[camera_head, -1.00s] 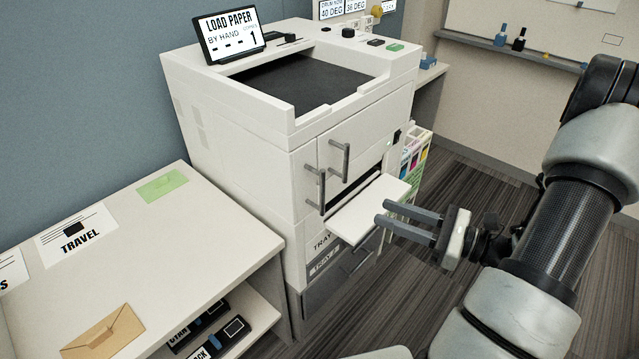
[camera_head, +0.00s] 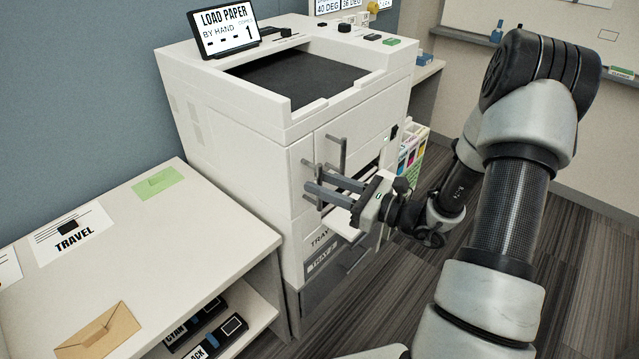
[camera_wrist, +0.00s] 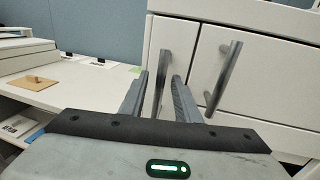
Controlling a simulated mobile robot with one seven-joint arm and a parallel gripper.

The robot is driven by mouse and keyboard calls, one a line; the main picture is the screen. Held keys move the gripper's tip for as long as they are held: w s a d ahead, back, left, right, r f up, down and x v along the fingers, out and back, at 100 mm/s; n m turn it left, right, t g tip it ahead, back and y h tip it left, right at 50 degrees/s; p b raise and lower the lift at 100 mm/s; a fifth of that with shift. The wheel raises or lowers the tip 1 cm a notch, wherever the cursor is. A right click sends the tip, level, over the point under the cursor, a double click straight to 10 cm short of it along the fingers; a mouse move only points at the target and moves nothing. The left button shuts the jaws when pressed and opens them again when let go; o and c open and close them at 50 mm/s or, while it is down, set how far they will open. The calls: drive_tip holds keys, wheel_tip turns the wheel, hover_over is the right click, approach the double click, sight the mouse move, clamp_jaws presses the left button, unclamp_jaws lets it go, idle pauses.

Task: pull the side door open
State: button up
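The white printer (camera_head: 240,110) has a narrow door panel at its front left corner (camera_head: 302,220), apparently the side door, and it looks shut. Its grey bar handle shows in the wrist view (camera_wrist: 160,85), between my two fingers as seen there. In the head view my fingers mostly cover this handle. My gripper (camera_head: 312,176) is open, with its fingers pointing at the panel. I cannot tell whether a finger touches the handle. A wider front door with a second bar handle (camera_wrist: 224,75) is just to the right.
A folded-out white paper tray (camera_head: 338,217) lies beneath and behind my gripper. A white table (camera_head: 190,240) with cards and an envelope (camera_head: 98,332) stands left of the printer. The floor in front is clear.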

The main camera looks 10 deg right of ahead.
drive_tip(key=shift+w+a, duration=0.35)
drive_tip(key=shift+a, duration=0.05)
clamp_jaws()
